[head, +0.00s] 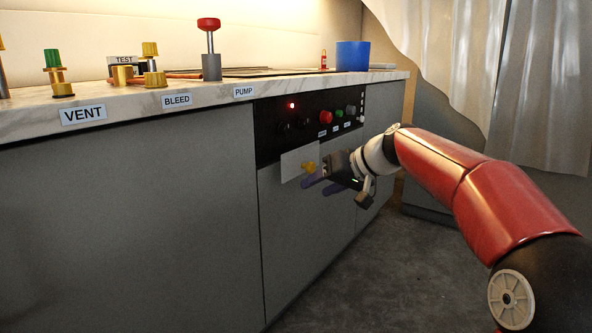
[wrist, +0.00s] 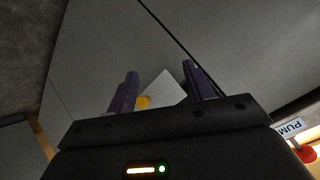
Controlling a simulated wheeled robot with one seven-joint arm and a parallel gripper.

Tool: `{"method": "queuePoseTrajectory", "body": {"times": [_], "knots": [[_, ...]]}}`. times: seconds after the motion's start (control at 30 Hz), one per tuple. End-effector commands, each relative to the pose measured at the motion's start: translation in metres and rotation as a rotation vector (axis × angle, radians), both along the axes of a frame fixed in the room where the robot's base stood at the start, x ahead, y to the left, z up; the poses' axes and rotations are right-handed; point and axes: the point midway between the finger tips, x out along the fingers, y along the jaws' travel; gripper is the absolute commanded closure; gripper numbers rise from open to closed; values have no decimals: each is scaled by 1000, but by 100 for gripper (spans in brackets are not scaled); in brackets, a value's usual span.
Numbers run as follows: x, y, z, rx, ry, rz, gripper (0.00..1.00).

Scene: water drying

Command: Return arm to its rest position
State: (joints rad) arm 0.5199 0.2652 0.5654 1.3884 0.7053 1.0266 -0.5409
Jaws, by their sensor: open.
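My gripper (head: 318,184) is at the end of my red arm, in front of the grey cabinet below the control panel. In the wrist view my gripper (wrist: 160,88) shows two purple fingers standing apart with nothing held between them. A yellow knob (head: 309,167) on a pale plate (head: 295,160) is on the cabinet front, close to the fingertips. In the wrist view the yellow knob (wrist: 143,102) and the pale plate (wrist: 166,88) appear between the fingers, partly hidden by the gripper body. I cannot tell whether a finger touches the knob.
The black control panel (head: 270,135) has a lit red light and coloured buttons. The counter (head: 215,92) above carries yellow and green valves, a red-topped handle (head: 209,24) and a blue container (head: 352,56). A curtain (head: 545,90) hangs at right. The floor (head: 400,275) in front is clear.

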Motion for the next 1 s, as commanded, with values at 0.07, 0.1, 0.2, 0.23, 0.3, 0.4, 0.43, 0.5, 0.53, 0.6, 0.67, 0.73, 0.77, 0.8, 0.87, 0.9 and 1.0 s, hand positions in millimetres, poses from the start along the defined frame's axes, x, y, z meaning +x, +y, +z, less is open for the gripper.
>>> {"method": "queuePoseTrajectory", "body": {"times": [0.07,0.1,0.2,0.23,0.3,0.4,0.43,0.5,0.53,0.6,0.67,0.73,0.77,0.8,0.87,0.9,1.0], "knots": [[-39,13,-16,-120,46,-25,48],[-58,13,-24,-177,68,-49,48],[-109,6,-44,-305,111,-114,48],[-124,2,-50,-338,123,-136,48],[-160,-10,-62,-407,141,-188,48],[-211,-31,-80,-482,159,-261,48],[-225,-37,-85,-498,164,-281,48],[-253,-50,-97,-526,170,-320,48],[-264,-55,-103,-534,173,-335,48],[-286,-65,-115,-551,178,-363,48],[-304,-74,-125,-560,182,-383,48],[-321,-82,-137,-567,185,-404,48],[-329,-85,-142,-570,186,-410,48],[-338,-89,-150,-571,187,-420,48],[-351,-95,-160,-573,188,-431,48],[-352,-96,-148,-574,190,-435,48],[-350,-96,-123,-576,192,-435,48]]}}
